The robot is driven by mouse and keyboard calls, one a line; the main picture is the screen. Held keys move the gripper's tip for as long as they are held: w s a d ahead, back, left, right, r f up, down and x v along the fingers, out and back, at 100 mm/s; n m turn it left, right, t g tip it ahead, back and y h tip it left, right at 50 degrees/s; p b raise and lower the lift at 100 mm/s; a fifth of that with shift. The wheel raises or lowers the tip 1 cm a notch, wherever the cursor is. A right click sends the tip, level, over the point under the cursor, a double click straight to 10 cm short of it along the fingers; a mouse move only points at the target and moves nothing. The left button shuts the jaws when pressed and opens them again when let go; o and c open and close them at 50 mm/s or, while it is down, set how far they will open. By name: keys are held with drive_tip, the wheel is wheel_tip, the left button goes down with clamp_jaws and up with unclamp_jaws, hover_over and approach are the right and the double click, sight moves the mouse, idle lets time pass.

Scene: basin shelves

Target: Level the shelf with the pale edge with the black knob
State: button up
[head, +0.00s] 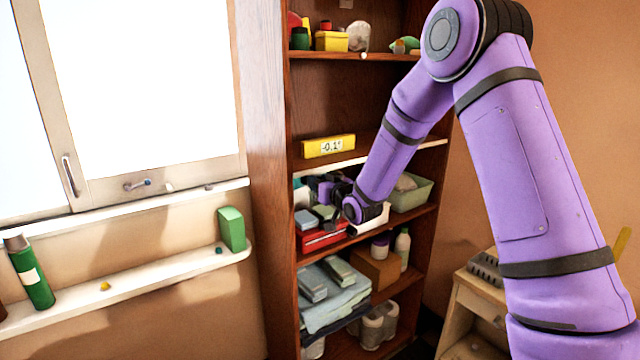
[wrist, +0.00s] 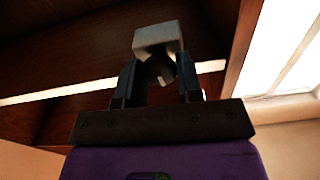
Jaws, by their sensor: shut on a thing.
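The shelf with the pale edge (head: 432,144) spans the brown bookcase at mid height; its pale edge also crosses the wrist view (wrist: 60,92). A yellow digital level (head: 316,148) lies on it and reads -0.1°. My gripper (head: 332,190) is just below this shelf, partly hidden by my wrist. In the wrist view my gripper (wrist: 158,78) has a finger on each side of a dark round knob (wrist: 159,69) and is shut on it. A pale grey block (wrist: 157,36) sits right above the knob. The knob cannot be made out in the head view.
Below are a red box (head: 318,240), a green bin (head: 412,196), a cardboard box (head: 378,268) and folded towels (head: 340,300). The upper shelf (head: 345,55) holds small items. A window and a white ledge (head: 150,278) are at left. A wooden cabinet (head: 470,300) stands right.

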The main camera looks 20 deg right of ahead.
drive_tip(key=o, duration=0.9)
drive_tip(key=shift+r, duration=0.1)
drive_tip(key=shift+s, duration=0.1)
drive_tip(key=v, duration=1)
drive_tip(key=shift+s+d, duration=0.1)
drive_tip(key=shift+s, duration=0.2)
